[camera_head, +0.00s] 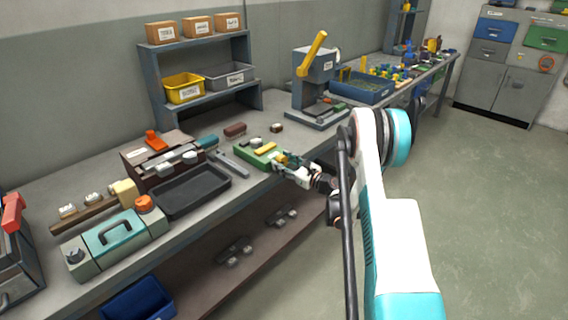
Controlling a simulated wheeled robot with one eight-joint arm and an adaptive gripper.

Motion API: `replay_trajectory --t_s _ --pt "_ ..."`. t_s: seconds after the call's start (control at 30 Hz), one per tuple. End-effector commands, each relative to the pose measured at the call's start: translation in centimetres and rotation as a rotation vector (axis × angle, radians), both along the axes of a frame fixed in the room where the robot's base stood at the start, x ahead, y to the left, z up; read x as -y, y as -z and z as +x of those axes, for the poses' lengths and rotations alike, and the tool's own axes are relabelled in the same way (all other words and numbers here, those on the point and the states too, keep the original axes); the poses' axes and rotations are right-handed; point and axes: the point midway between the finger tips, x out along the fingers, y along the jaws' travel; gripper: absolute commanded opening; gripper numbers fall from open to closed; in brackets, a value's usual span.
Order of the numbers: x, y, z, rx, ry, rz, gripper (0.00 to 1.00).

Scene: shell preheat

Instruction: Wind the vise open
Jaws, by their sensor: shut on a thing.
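The green vise (249,159) sits on the grey workbench (232,194) near its front edge, with a yellow piece (265,148) on top. My gripper (289,167) is at the vise's front right end, reaching in from the right. It is shut on the vise handle, which is mostly hidden by the fingers. The jaw gap is too small to read in this view.
A black tray (190,208) and a teal-and-grey case (112,240) lie to the left. A press with a yellow lever (311,54) stands behind on the right. A shelf (157,62) with boxes and bins stands at the back. The floor at right is clear.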

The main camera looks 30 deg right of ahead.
Motion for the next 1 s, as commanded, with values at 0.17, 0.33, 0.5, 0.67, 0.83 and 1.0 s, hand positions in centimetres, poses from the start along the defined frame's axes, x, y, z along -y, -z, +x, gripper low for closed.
replay_trajectory --t_s 0.17,0.33,0.5,0.67,0.83,1.0 --pt "0.00 0.06 -0.04 0.013 0.000 -0.039 0.21" --pt "0.00 0.06 -0.04 0.017 0.000 -0.050 0.21" --pt "-0.01 0.07 -0.05 0.017 0.000 -0.049 0.21" --pt "-0.01 0.07 -0.05 0.017 0.000 -0.049 0.53" --pt "-0.01 0.05 -0.04 0.016 0.000 -0.048 0.53" --pt "0.04 0.03 -0.13 0.017 0.000 -0.048 0.53"
